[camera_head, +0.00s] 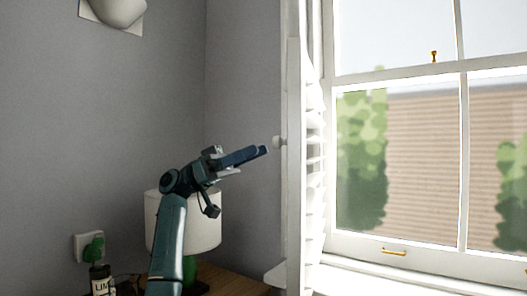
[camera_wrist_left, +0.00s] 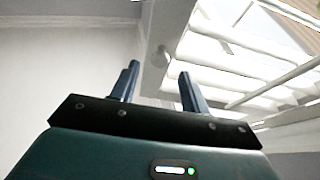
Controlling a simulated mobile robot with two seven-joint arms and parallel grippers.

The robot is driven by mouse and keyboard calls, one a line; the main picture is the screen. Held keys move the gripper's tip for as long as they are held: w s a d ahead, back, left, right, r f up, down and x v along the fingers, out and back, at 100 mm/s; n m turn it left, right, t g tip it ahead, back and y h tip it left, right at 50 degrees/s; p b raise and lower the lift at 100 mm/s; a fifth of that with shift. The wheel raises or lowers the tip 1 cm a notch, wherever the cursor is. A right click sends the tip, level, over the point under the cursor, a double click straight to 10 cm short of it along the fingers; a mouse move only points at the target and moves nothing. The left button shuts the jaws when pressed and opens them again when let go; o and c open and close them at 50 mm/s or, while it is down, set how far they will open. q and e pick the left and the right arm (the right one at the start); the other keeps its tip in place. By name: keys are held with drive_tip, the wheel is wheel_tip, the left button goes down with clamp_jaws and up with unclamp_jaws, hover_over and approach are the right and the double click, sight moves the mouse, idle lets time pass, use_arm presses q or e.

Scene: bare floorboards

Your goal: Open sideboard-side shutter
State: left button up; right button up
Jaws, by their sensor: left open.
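The white louvred shutter (camera_head: 294,130) stands edge-on at the left side of the window, folded back from the glass. A small round white knob (camera_head: 278,143) sticks out from its left edge. My left gripper (camera_head: 262,152) is raised just left of the knob, pointing at it, with a small gap between. In the left wrist view my left gripper (camera_wrist_left: 158,85) shows its two fingers spread and empty. The knob (camera_wrist_left: 160,57) appears beyond and between the fingertips, with the shutter slats (camera_wrist_left: 215,80) to the right. My right gripper is not in view.
A lamp with a white shade (camera_head: 168,222) stands behind my left arm on a wooden sideboard (camera_head: 240,283). A dark bottle (camera_head: 102,280) and a wall socket (camera_head: 82,247) are at lower left. The sash window (camera_head: 420,160) fills the right side.

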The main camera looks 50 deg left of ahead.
use_arm(q)
drive_tip(key=v, duration=0.9)
drive_tip(key=shift+a+b, duration=0.25)
drive_tip(key=shift+b, duration=0.15)
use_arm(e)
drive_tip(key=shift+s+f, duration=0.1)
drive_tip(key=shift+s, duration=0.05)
use_arm(q)
drive_tip(key=shift+s+f, duration=0.1)
